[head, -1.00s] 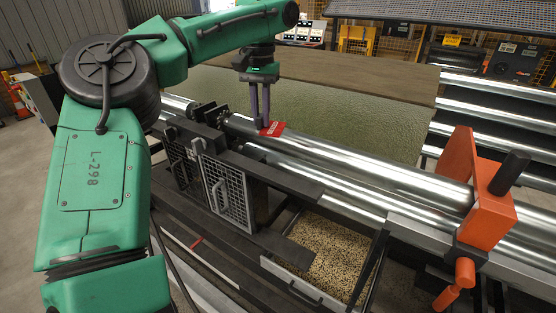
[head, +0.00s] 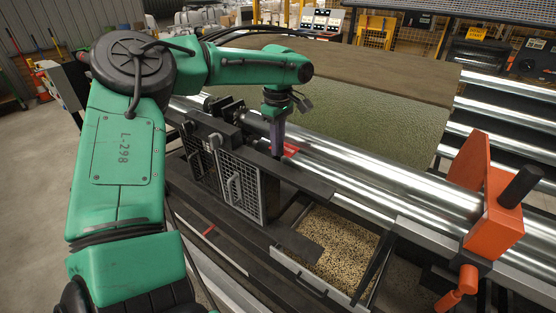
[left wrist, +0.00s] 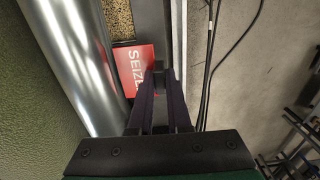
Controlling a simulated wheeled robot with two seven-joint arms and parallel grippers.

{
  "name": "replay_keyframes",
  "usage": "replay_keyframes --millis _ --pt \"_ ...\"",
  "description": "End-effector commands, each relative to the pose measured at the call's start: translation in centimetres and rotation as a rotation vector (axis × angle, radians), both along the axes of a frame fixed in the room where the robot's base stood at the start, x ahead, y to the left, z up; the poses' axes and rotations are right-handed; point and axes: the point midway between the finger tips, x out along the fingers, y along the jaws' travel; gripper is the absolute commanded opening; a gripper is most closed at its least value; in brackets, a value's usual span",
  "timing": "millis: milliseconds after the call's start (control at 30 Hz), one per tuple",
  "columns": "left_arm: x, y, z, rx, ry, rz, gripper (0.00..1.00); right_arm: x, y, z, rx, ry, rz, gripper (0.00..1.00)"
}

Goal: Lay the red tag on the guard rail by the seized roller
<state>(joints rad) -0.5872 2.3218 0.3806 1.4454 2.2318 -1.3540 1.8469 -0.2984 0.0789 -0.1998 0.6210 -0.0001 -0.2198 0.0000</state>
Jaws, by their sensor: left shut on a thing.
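My left gripper (head: 277,153) is shut on the red tag (head: 291,149), and its fingers point down. The fingers (left wrist: 160,72) also show in the left wrist view, where the tag (left wrist: 130,68) carries white lettering starting "SEIZ"; the fingers hide the rest. The tag is at the dark guard rail (head: 305,182), beside a shiny steel roller (head: 360,172). In the left wrist view it lies between the roller (left wrist: 72,60) and the rail. I cannot tell whether it touches the rail. My right gripper is not in view.
An orange clamp-like block (head: 490,225) with a dark handle stands across the rollers at right. Mesh guard panels (head: 243,188) stand below the rail. A tray of tan granules (head: 338,243) sits under the rollers. Green turf (head: 360,115) lies behind them.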

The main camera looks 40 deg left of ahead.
Motion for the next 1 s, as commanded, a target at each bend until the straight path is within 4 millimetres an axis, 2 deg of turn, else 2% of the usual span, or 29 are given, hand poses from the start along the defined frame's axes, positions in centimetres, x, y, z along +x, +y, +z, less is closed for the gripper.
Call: replay_keyframes --millis 167,333,700,733,800,1000 --pt "-0.1 0.0 -2.2 0.000 0.003 0.000 0.00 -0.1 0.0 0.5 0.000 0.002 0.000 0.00" --pt "0.0 0.0 -5.3 0.000 0.003 0.000 0.00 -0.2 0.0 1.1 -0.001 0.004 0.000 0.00" --pt "0.0 0.0 -6.2 0.000 0.000 0.000 0.00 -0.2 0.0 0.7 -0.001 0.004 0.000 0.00" --pt "0.0 0.0 -6.2 0.000 -0.001 0.000 0.24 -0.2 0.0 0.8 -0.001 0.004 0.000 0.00" --pt "0.0 0.0 -6.1 0.000 -0.001 0.000 0.46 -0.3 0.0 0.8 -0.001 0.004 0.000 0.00" --pt "0.0 0.0 -6.1 0.000 -0.001 0.000 0.46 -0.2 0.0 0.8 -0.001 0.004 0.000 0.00"
